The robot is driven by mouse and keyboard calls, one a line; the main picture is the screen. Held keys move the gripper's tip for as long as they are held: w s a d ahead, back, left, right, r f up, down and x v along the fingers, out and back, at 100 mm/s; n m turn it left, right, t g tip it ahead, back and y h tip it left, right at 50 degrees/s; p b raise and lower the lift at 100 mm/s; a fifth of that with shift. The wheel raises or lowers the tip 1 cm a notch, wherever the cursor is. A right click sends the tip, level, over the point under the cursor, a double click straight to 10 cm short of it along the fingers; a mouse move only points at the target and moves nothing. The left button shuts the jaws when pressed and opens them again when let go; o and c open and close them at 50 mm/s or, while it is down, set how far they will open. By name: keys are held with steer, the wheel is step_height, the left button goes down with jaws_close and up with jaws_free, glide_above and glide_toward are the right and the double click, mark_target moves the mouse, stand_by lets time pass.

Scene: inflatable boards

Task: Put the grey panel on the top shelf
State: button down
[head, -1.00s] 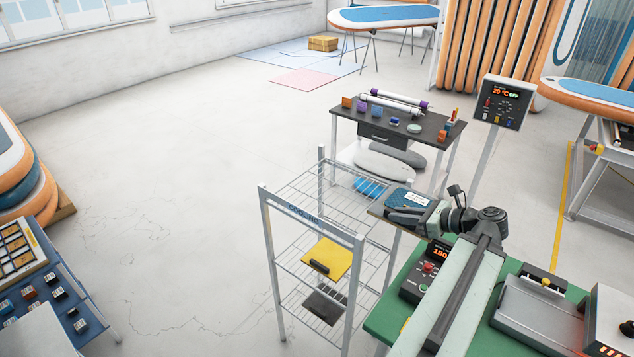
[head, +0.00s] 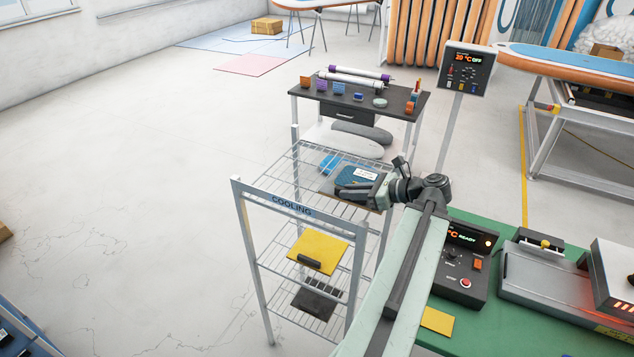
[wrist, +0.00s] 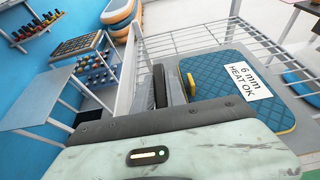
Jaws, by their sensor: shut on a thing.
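My gripper (head: 378,190) is over the right side of the rack's wire top shelf (head: 290,168). It is shut on a flat grey panel (head: 327,188), whose edge shows to the left of the jaws. A blue quilted pad (head: 352,183) with a white label lies over most of the panel. The wrist view shows the pad (wrist: 215,75) with a mustard rim, beside the dark fingers (wrist: 165,88); its label reads "6 mm HEAT OK". I cannot tell whether the panel touches the shelf.
A blue piece (head: 329,163) lies on the top shelf behind the panel. Lower shelves hold a yellow panel (head: 320,248) and a dark panel (head: 316,305). A dark table (head: 345,100) stands behind the rack. A green bench (head: 462,325) with a control box (head: 460,265) is at the right.

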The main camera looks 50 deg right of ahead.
steer(key=b, duration=0.1)
glide_above(311, 192)
steer(key=shift+d+f, duration=0.1)
steer(key=shift+f, duration=0.6)
step_height(311, 192, down, 4)
steer(key=b, duration=0.4)
steer(key=shift+r, duration=0.2)
steer(key=c, duration=1.4)
jaws_free()
steer(key=shift+o, duration=0.2)
